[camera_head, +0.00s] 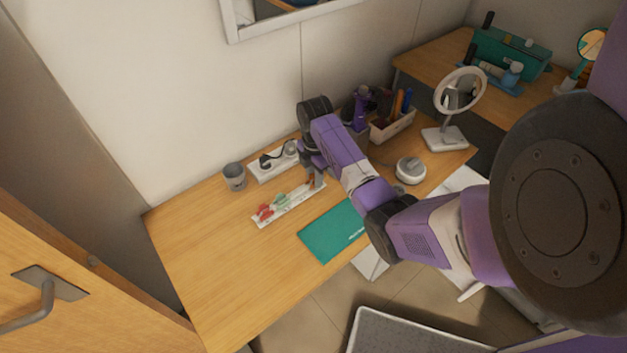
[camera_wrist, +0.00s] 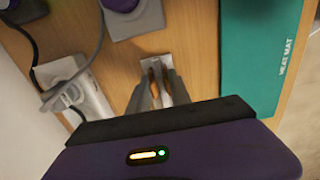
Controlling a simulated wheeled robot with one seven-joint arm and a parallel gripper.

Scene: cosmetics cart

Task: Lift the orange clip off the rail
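The white rail (camera_head: 290,206) lies on the wooden desk, with red clips (camera_head: 265,212) at its left end and a green clip (camera_head: 282,199) near its middle. The orange clip (camera_head: 309,183) is near the right end, partly hidden by my gripper. In the wrist view the orange clip (camera_wrist: 156,72) shows between the fingertips, against the rail (camera_wrist: 164,61). My gripper (camera_wrist: 159,86) points down over it, its two grey fingers apart on either side of the clip. Contact between fingers and clip cannot be made out. In the head view my gripper (camera_head: 316,179) is low over the rail.
A teal heat mat (camera_head: 335,231) lies right of the rail. A grey cup (camera_head: 234,177) and a white holder with a black cord (camera_head: 272,168) stand behind it. A brush box (camera_head: 392,126), round white device (camera_head: 410,170) and ring mirror (camera_head: 459,90) are farther right. The desk's front left is clear.

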